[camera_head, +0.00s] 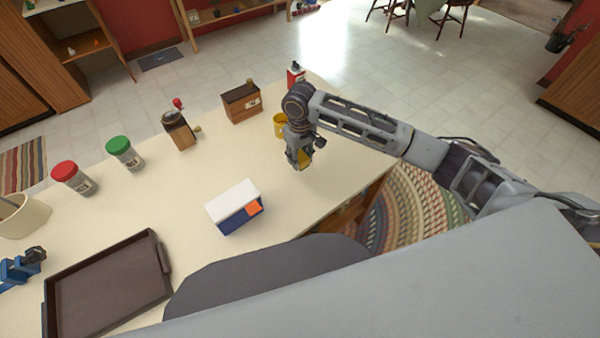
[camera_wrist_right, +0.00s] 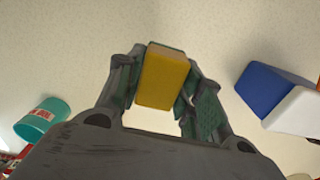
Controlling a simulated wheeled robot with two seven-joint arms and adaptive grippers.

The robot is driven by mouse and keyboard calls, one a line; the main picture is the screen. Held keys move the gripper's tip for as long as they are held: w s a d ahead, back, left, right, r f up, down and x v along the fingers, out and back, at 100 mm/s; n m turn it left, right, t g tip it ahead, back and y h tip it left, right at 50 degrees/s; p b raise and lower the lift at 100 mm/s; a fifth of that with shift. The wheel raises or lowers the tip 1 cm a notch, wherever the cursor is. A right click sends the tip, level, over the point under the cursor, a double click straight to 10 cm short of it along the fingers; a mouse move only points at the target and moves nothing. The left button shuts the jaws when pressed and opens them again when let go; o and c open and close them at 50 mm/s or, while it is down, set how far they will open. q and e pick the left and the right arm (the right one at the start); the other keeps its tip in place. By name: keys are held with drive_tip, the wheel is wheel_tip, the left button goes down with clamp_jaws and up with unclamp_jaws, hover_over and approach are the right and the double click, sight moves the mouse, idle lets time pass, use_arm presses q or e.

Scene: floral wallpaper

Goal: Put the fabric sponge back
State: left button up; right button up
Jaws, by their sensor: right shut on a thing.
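The fabric sponge, a yellow block with a brownish edge, is between the fingers of my right gripper (camera_head: 300,162). In the head view only a small yellow part of the sponge (camera_head: 305,158) shows, the rest hidden by the fingers. In the right wrist view the sponge (camera_wrist_right: 165,78) fills the gap of the gripper (camera_wrist_right: 165,85), with a finger on each side. The gripper points down over the right part of the counter (camera_head: 150,200). I cannot tell whether the sponge touches the counter.
A white and blue box (camera_head: 234,206) stands left of the gripper, nearer me. A yellow mug (camera_head: 280,124), red container (camera_head: 295,75) and wooden box (camera_head: 241,103) stand beyond. A grinder (camera_head: 180,130), jars (camera_head: 75,178) and dark tray (camera_head: 110,285) are left. Bare counter surrounds the gripper's front and left.

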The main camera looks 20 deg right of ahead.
sight(300, 155)
drive_tip(key=shift+f, duration=2.2)
drive_tip(key=shift+f, duration=1.85)
drive_tip(key=shift+s, duration=0.1)
drive_tip(key=o, duration=1.1)
drive_tip(key=shift+f, duration=0.1)
drive_tip(key=shift+c, duration=0.2)
drive_tip(key=shift+r, duration=6.15)
